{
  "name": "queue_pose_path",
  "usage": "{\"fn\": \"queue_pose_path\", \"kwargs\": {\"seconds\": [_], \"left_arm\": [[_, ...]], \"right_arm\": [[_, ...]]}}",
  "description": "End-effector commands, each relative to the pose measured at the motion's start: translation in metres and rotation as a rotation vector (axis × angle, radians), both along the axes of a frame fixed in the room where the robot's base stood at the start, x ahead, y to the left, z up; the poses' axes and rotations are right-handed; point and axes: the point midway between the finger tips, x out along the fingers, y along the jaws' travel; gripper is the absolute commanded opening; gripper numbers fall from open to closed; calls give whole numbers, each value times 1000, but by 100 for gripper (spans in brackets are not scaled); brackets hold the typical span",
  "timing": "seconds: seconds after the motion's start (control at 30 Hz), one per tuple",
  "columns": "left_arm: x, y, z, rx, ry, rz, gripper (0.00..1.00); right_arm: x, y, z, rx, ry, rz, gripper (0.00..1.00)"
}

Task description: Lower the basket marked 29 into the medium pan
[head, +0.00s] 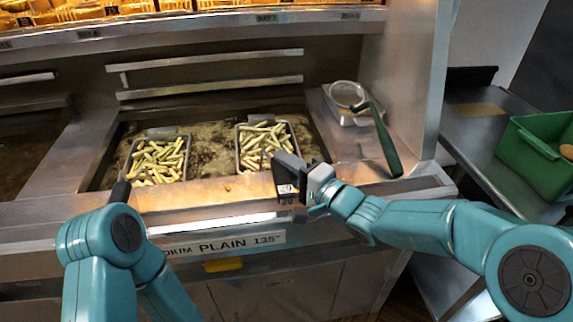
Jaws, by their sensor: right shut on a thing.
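The pan of bubbling oil (208,150) is in the middle of the head view, above a sign (225,243) reading "DIUM PLAIN 135", its start covered by my left arm. Two wire baskets of cut fries are at it, a left one (132,160) and a right one (238,150). My right gripper (284,178) is at the front of the right basket, shut on what looks like its handle, which the jaws mostly hide. I cannot tell how deep the right basket sits. My left gripper is out of view.
A skimmer (377,130) with a dark green handle lies on the ledge right of the pan. A steel wall (410,80) stands beyond it. A green crate (535,155) is on the counter at far right. The left basket's black handle (121,191) sticks up near my left arm.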

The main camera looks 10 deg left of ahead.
Motion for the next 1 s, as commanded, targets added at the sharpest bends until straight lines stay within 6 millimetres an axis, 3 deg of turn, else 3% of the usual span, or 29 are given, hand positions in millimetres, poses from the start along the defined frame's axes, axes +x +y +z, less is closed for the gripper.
{"fn": "queue_pose_path", "kwargs": {"seconds": [0.47, 0.5, 0.57, 0.6, 0.87, 1.0], "left_arm": [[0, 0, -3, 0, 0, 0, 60], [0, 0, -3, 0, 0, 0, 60], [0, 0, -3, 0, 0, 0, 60], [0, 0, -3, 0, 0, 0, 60], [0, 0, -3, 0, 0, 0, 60], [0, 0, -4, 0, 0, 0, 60]], "right_arm": [[0, -1, -8, 0, 8, -2, 0], [0, -1, -8, 0, 8, -2, 36], [0, -1, -8, 0, 8, -1, 55], [0, -1, -8, 0, 8, -1, 59], [0, -1, -9, -2, 10, -1, 59], [-7, -11, -9, -2, 9, -2, 59]]}}
